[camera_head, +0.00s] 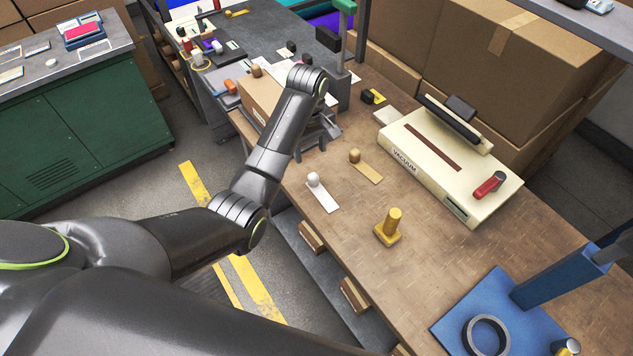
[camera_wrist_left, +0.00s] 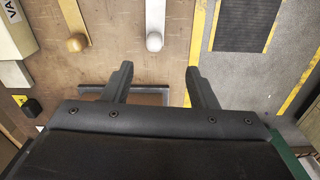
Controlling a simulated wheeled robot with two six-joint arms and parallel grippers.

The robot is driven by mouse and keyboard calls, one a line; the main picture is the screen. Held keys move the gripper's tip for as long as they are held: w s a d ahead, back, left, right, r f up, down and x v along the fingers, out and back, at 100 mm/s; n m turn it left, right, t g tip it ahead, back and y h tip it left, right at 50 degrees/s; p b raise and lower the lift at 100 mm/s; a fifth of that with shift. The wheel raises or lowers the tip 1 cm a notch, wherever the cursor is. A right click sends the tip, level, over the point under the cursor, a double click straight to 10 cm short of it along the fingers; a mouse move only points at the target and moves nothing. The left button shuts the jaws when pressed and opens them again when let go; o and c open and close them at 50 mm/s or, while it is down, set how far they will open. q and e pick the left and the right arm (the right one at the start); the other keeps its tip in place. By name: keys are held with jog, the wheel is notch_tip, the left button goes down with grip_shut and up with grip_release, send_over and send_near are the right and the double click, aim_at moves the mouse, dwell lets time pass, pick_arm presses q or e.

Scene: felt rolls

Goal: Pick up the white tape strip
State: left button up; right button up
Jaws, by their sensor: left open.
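The white tape strip (camera_head: 325,198) lies flat on the brown workbench near its left edge, with a white round knob (camera_head: 313,180) at its far end. In the left wrist view the strip (camera_wrist_left: 155,14) is at the top centre, with its knob (camera_wrist_left: 155,41) just beyond the fingers. My left gripper (camera_wrist_left: 162,72) is open, its fingers apart and nothing between them, and the strip is roughly in line with the gap. In the head view the gripper (camera_head: 328,130) is partly hidden by my arm, beyond the strip. My right gripper is not in view.
A tan strip with a wooden knob (camera_head: 356,156) lies right of the white one. A yellow stamp-like piece (camera_head: 390,228) stands nearer. A cream vacuum sealer (camera_head: 470,190) is at right; a cardboard box (camera_head: 262,103) is behind my arm. The bench's left edge is close to the strip.

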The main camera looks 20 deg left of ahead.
pick_arm(q)
notch_tip(320, 180, up, 3)
jog(key=w+d, duration=0.1)
jog(key=b, duration=0.4)
send_over(316, 179)
jog(key=shift+n, duration=0.3)
jog(key=f, duration=1)
jog(key=shift+w+a+f, duration=0.1)
jog(key=shift+w+f, duration=0.15)
jog(key=shift+f, duration=0.7)
jog(key=f+p, duration=0.1)
jog(key=f, duration=0.3)
jog(key=shift+s, duration=0.2)
jog(key=shift+f, duration=0.65)
jog(key=shift+c, duration=0.2)
grip_shut()
